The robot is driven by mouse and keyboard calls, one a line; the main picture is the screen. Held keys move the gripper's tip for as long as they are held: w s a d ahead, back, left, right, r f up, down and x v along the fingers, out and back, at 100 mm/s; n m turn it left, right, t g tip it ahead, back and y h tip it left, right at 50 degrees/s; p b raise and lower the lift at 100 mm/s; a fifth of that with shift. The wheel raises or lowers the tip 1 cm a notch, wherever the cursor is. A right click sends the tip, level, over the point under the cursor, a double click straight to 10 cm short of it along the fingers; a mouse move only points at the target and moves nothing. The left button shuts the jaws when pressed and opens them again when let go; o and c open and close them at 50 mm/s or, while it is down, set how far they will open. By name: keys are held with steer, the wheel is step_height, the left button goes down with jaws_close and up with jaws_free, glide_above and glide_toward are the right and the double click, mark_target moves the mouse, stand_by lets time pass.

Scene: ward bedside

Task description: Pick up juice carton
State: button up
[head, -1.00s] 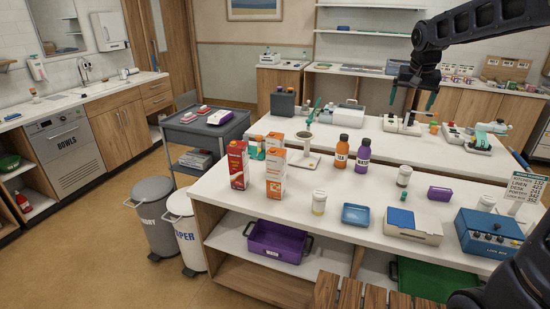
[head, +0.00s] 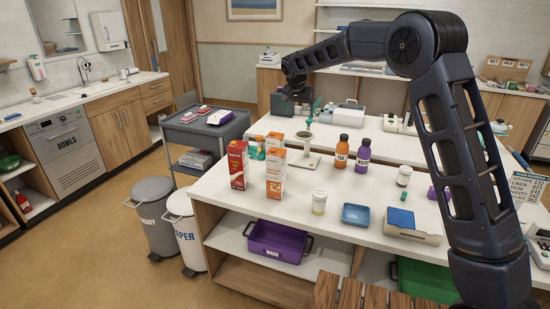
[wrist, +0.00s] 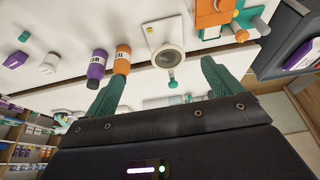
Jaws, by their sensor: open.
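A tall orange and white carton (head: 276,173) stands upright on the white counter (head: 335,190). A red carton (head: 237,165) stands to its left. A third, orange-topped carton (head: 273,141) is partly hidden behind the front one. My gripper (wrist: 168,85) is open and empty, its two teal fingers spread wide in the wrist view. In the head view it is beyond and above the cartons, over the rear counter, its fingertips hard to make out. An orange shape (wrist: 212,12) at the top of the wrist view may be a carton.
An orange bottle (head: 341,152) and a purple bottle (head: 362,156) stand right of the cartons.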

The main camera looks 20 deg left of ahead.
glide_above(275, 138)
steer(key=a, duration=0.1)
steer(key=f, duration=0.4)
steer(key=s+f, duration=0.1)
steer(key=f, duration=0.1)
steer(key=shift+f, duration=0.1)
steer(key=shift+w+x, duration=0.2)
steer(key=shift+x, duration=5.2)
steer(key=c, duration=2)
